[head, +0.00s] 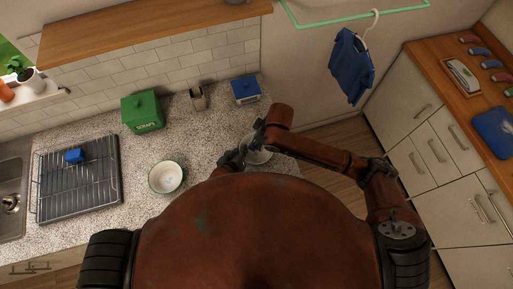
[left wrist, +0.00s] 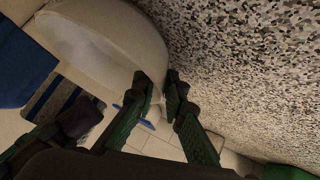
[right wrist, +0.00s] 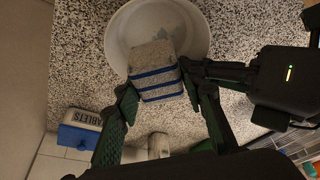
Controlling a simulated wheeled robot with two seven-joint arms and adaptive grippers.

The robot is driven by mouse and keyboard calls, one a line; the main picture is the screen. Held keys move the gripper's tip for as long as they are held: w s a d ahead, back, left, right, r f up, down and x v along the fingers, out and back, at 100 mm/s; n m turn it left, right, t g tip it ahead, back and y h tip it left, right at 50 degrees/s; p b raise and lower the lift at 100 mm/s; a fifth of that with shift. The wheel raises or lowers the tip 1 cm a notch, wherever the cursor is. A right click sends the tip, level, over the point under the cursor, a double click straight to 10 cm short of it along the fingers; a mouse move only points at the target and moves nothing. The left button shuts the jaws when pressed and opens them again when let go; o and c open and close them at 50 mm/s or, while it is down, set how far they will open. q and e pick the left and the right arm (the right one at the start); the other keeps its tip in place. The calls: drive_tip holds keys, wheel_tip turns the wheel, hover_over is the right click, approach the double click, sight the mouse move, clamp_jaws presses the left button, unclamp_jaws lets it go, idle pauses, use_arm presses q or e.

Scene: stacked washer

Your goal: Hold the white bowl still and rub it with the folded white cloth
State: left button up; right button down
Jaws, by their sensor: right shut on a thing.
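The white bowl (right wrist: 122,42) stands on the speckled counter. It is partly hidden in the head view (head: 257,155), and its pale outer wall fills the upper left of the left wrist view (left wrist: 105,38). My right gripper (right wrist: 158,90) is shut on the folded cloth (right wrist: 153,58), whitish grey with blue stripes. The cloth overlaps the bowl's opening in the right wrist view; contact with its inside cannot be told. My left gripper (head: 236,158) is at the bowl's left side. Its fingertips (left wrist: 162,80) are close together beside the bowl's wall; whether they pinch it is unclear.
A second, green-rimmed bowl (head: 166,189) stands to the left. A dish rack (head: 100,185) with a blue sponge-like block (head: 75,156) is farther left. A green box (head: 142,111), a small holder (head: 198,98) and a blue-and-white box (head: 245,90) stand along the wall.

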use_arm(q)
drive_tip(key=o, duration=0.3)
drive_tip(key=shift+d, duration=0.1)
drive_tip(key=shift+r, duration=0.1)
drive_tip(key=v, duration=0.7)
drive_tip(key=shift+s+r, duration=0.1)
drive_tip(key=shift+s, duration=0.1)
use_arm(e)
drive_tip(key=shift+r, duration=0.1)
